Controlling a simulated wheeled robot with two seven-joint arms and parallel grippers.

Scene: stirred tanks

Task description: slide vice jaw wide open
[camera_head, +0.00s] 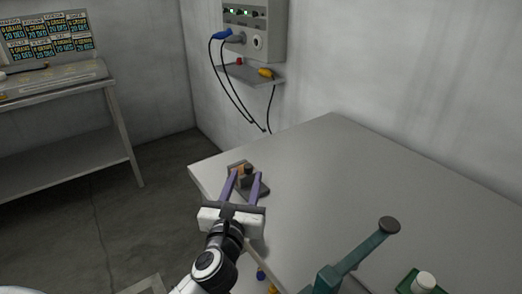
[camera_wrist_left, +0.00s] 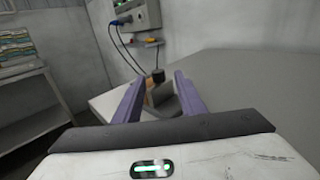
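A small dark grey device (camera_head: 262,190), which looks like the vice, sits near the far left corner of the table. It has an upright black knob (camera_head: 248,169) and a brown block (camera_head: 236,168) beside it. My left gripper (camera_head: 246,175) is open, its two purple fingers spread and pointing at the device. The knob shows between the fingertips in the head view. In the left wrist view, the black knob (camera_wrist_left: 158,76) and brown block (camera_wrist_left: 148,101) also lie between the fingers. The fingers hide part of the device; I cannot tell whether they touch it. My right gripper is out of view.
The grey table (camera_head: 350,180) is clear in the middle. A teal lever with a dark round end (camera_head: 389,225) rises at the front right, near a white-capped green item (camera_head: 424,281). A wall box (camera_head: 255,28) with cables hangs behind; a shelf stand (camera_head: 55,85) stands left.

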